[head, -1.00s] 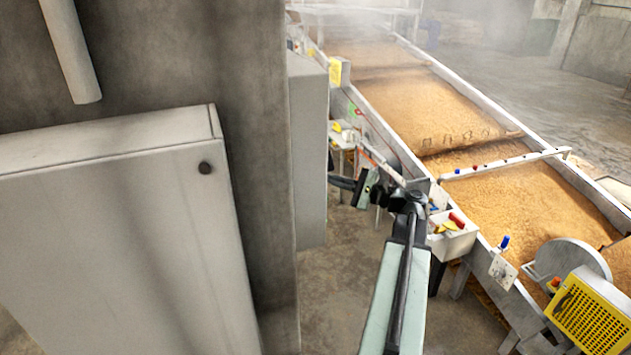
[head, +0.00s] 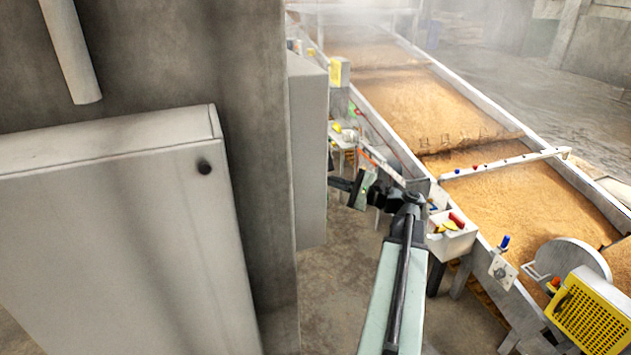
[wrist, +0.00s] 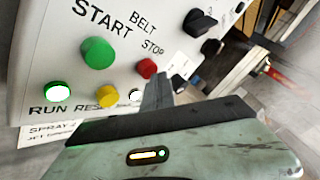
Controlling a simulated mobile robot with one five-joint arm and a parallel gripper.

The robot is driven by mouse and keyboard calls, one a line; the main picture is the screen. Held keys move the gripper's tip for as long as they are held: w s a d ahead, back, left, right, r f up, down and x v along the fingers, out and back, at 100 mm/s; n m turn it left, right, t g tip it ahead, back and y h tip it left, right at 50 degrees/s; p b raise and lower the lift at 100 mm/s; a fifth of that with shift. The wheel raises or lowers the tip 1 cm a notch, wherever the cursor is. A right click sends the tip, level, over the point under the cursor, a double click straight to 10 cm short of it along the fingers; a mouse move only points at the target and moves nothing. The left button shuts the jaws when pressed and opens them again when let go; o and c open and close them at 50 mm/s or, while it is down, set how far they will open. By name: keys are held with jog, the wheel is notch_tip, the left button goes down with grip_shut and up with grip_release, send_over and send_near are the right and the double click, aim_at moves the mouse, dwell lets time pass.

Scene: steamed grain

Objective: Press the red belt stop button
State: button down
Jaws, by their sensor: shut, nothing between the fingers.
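The red belt stop button (wrist: 147,68) is on a light control panel (wrist: 80,22) in the wrist view, under the word STOP. My gripper (wrist: 156,82) is shut and empty, its tips right beside the button's lower right side in the picture. I cannot tell whether they touch it. In the head view my arm reaches toward the side of the grey cabinet (head: 308,150). The gripper's tips and the button are hidden there.
A green start button (wrist: 97,53), a yellow button (wrist: 108,98), a lit green RUN lamp (wrist: 57,92) and a black knob (wrist: 199,22) share the panel. In the head view, a long grain bed (head: 470,130) and a small bin (head: 455,238) lie right of my arm.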

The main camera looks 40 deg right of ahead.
jog(key=shift+w+a, duration=0.2)
jog(key=shift+a, duration=0.2)
dwell(0.3)
jog(key=shift+d, duration=0.1)
jog(key=shift+s+d, duration=0.35)
jog(key=shift+d, duration=0.4)
jog(key=shift+d, duration=0.1)
jog(key=d, duration=0.1)
jog(key=s+d, duration=0.1)
jog(key=d, duration=0.1)
jog(key=s+d, duration=0.1)
jog(key=shift+d, duration=0.2)
dwell(0.8)
